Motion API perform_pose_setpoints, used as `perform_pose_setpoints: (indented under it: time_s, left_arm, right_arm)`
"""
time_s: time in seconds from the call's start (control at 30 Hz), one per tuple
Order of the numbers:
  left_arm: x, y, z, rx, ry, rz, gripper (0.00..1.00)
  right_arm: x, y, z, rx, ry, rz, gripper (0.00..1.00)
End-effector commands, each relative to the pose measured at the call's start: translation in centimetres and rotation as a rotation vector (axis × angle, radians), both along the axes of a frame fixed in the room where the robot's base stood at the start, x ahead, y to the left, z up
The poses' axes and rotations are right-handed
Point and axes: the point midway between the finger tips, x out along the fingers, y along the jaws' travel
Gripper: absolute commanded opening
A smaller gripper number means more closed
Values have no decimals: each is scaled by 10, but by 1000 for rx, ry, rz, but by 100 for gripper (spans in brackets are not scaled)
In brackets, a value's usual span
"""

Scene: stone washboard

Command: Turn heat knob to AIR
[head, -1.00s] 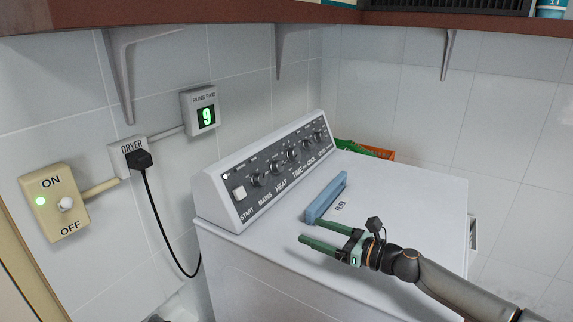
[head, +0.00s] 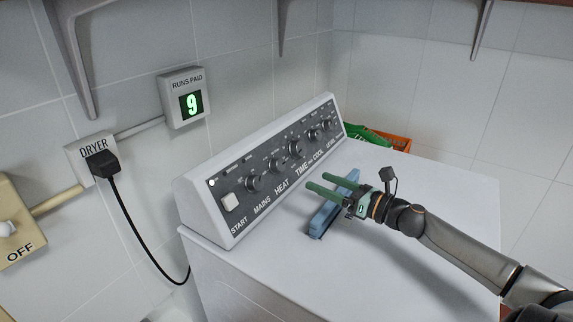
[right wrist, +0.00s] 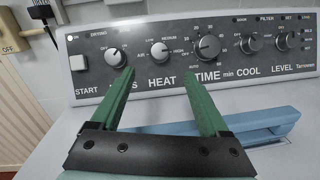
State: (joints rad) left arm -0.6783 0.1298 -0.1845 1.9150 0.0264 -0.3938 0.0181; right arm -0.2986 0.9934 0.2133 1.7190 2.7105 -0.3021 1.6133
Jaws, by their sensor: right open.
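The heat knob (head: 276,165) is a dark round knob on the dryer's sloped control panel, above the word HEAT. It also shows in the right wrist view (right wrist: 160,54), with AIR at its left, LOW and MEDIUM above and HIGH at its right. I cannot tell surely where its pointer stands. My right gripper (head: 317,181) has green fingers, open and empty, pointing at the panel from the right. In the right wrist view the heat knob lies between the fingertips (right wrist: 159,73) in the picture, with the gripper apart from it. My left gripper is out of view.
The mains knob (right wrist: 116,57) and the larger time knob (right wrist: 208,47) flank the heat knob closely. A blue bar-shaped object (head: 322,222) lies on the dryer top (head: 430,190) below my right gripper. An orange crate (head: 396,143) stands behind the dryer.

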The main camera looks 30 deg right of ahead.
Motion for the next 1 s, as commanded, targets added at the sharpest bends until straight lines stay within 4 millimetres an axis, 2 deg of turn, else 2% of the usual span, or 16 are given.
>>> perform_pose_setpoints:
  time_s: [0.43, 1.0]
  left_arm:
    - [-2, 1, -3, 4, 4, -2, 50]
    - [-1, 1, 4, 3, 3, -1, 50]
  right_arm:
    - [43, 13, 2, -3, -3, 0, 79]
    - [99, 31, 1, -2, -1, -2, 79]
